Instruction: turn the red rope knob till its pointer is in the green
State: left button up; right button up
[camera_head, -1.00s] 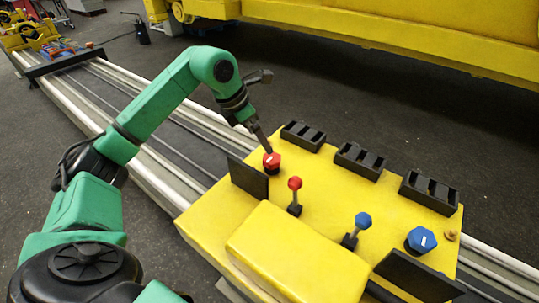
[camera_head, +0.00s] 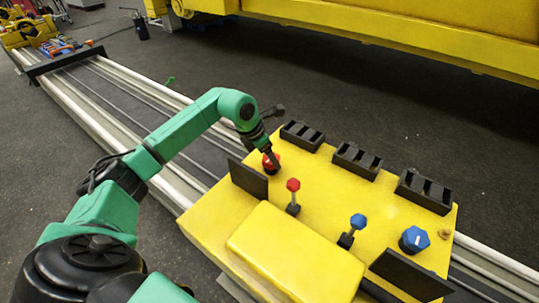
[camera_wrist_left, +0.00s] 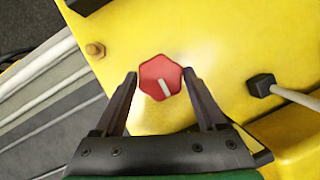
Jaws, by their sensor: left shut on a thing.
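The red rope knob (camera_head: 267,167) is at the far left of the yellow panel (camera_head: 330,197). In the left wrist view the knob (camera_wrist_left: 154,74) is a red hexagon with a white pointer line that slants toward the lower right. No green zone can be made out around it. My left gripper (camera_head: 273,160) is down at the knob; in the wrist view its fingers (camera_wrist_left: 160,76) are on either side of the knob and shut on it. In the head view the fingers partly cover the knob. My right gripper is not in view.
A red-topped lever (camera_head: 293,186) stands near the knob, with a black upright plate (camera_head: 248,179) to the left. A blue-topped lever (camera_head: 358,221) and blue knob (camera_head: 414,240) are farther right. Black slotted blocks (camera_head: 302,136) line the panel's back edge.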

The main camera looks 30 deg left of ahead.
pick_arm(q)
jog(key=shift+w+m+h+b, duration=0.1)
jog(key=shift+m+h+b, duration=0.4)
jog(key=shift+m+b, duration=0.75)
jog(key=m, duration=0.2)
jog(key=m+g+b, duration=0.1)
jog(key=shift+w+a+m+g+h, duration=0.1)
jog(key=shift+m+g+h, duration=0.2)
jog(key=shift+m+h, duration=0.1)
jog(key=m+g, duration=0.1)
jog(key=m, duration=0.1)
jog(key=m+b, duration=0.1)
jog(key=m, duration=0.1)
jog(key=shift+w+r+m+g+h, duration=0.1)
jog(key=shift+m+g+h, duration=0.2)
jog(key=shift+g, duration=0.1)
jog(key=m+g, duration=0.1)
jog(key=m, duration=0.3)
jog(key=shift+w+m+g+b, duration=0.1)
jog(key=shift+m+g+b, duration=0.25)
jog(key=shift+g+b, duration=0.05)
jog(key=o, duration=1.3)
jog(key=shift+r, duration=0.1)
